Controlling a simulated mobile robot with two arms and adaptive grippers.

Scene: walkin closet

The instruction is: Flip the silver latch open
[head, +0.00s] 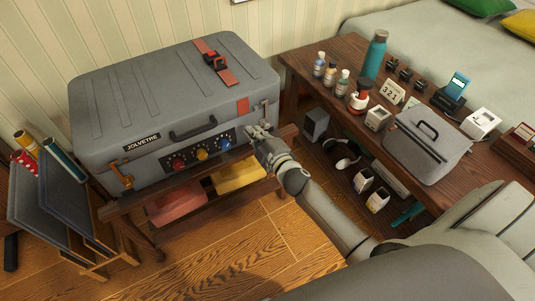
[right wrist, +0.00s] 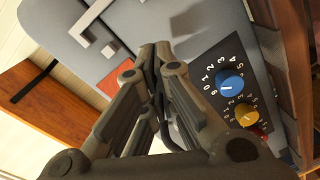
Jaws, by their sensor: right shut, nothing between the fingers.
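A grey suitcase (head: 175,100) labelled JOLVETRE lies on a wooden rack. A silver latch (head: 262,110) sits at the right end of its front face, near a red strap end. In the right wrist view the silver latch (right wrist: 92,22) shows at the upper left. My right gripper (head: 254,131) is at the front right of the suitcase, between the dial panel and the latch. Its fingers (right wrist: 160,52) are shut with nothing between them. I cannot tell whether the fingertips touch the suitcase. My left gripper is not in view.
The suitcase front has a dark panel of coloured dials (head: 200,149), a handle (head: 193,128) and an orange latch (head: 121,175) at left. A wooden table (head: 330,90) with bottles, a grey case (head: 425,145) and small items stands at right. A bed (head: 440,50) lies behind it.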

